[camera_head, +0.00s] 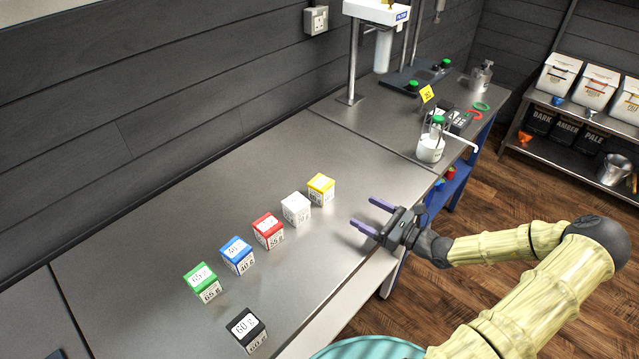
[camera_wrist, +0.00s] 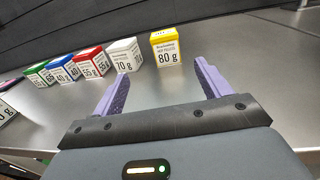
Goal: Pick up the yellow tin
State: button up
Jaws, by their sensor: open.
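The yellow tin (camera_head: 321,188) is a small cube with a white label, standing at the far right end of a row of tins on the metal bench. In the wrist view the yellow tin (camera_wrist: 167,49) reads 80 g and stands ahead of the fingers, a little right of the middle between them. My gripper (camera_head: 375,216) is open and empty, just above the bench near its front edge, to the right of and nearer than the yellow tin. Its purple fingers point toward the back wall. In the wrist view my gripper (camera_wrist: 161,80) shows a wide gap with nothing in it.
The white tin (camera_head: 296,208) stands just left of the yellow one. Red (camera_head: 268,231), blue (camera_head: 238,255) and green (camera_head: 202,282) tins continue the row. A black tin (camera_head: 247,331) stands nearer the front. A white bottle (camera_head: 431,146) stands to the right. The bench behind the yellow tin is clear.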

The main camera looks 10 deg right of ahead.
aim_at(329, 191)
jog(key=shift+d, duration=0.2)
jog(key=shift+s+r, duration=0.1)
jog(key=shift+s, duration=0.25)
jog(key=p+x, duration=0.3)
jog(key=x, duration=0.8)
jog(key=shift+w+a, duration=0.25)
jog(key=shift+w, duration=0.25)
jog(key=shift+w+d+f+p+x, duration=0.1)
jog(key=shift+p+x, duration=0.2)
jog(key=shift+x, duration=0.65)
jog(key=shift+w+d+f+p+x, duration=0.1)
jog(key=shift+p+x, duration=0.15)
jog(key=shift+x, duration=0.65)
jog(key=shift+w+d+f+p+x, duration=0.1)
jog(key=shift+p+x, duration=0.2)
jog(key=shift+x, duration=0.65)
jog(key=shift+s+d, duration=0.15)
jog(key=shift+d, duration=0.15)
jog(key=shift+a, duration=0.3)
jog(key=shift+c, duration=0.7)
jog(key=shift+s+d, duration=0.1)
jog(key=c, duration=1)
